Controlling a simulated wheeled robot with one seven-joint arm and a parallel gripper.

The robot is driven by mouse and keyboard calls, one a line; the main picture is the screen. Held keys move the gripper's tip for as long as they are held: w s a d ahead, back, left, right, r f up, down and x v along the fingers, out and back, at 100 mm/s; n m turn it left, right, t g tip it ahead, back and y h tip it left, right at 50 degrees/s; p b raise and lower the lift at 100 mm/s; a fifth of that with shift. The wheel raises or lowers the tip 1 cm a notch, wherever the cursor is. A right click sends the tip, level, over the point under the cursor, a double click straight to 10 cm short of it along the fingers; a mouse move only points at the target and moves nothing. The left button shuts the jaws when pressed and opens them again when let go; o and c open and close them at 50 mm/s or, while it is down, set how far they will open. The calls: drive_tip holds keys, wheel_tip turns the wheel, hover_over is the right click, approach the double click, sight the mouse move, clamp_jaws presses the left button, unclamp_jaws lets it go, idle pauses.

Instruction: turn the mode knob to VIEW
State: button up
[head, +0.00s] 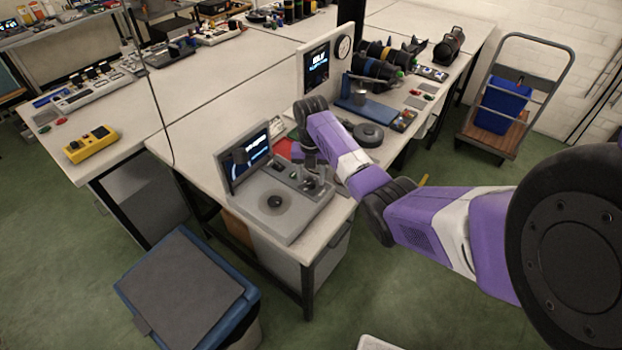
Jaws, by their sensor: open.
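A grey console (301,221) with an upright screen (256,157) stands at the near corner of the white workbench. A dark round part (275,202) sits on the front of its top plate. Small controls lie along the plate behind it, too small to read. I cannot make out which is the mode knob, where it points or any VIEW label. My gripper (316,184) points down over the right part of the console, close above the controls. It is open; the fingers are small and dark, and whether they touch or surround a control cannot be told.
A red item (287,149) lies behind the console. A tall panel with a dial (343,46), a blue tray and a dark disc (368,134) stand farther along the bench. A blue-rimmed bin (188,290) stands on the floor in front. A trolley (503,105) is at right.

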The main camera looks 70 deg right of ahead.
sight(311, 182)
wheel_tip(311, 182, up, 7)
drive_tip(key=shift+r+b, duration=0.1)
drive_tip(key=shift+b, duration=0.45)
drive_tip(key=shift+s, duration=0.1)
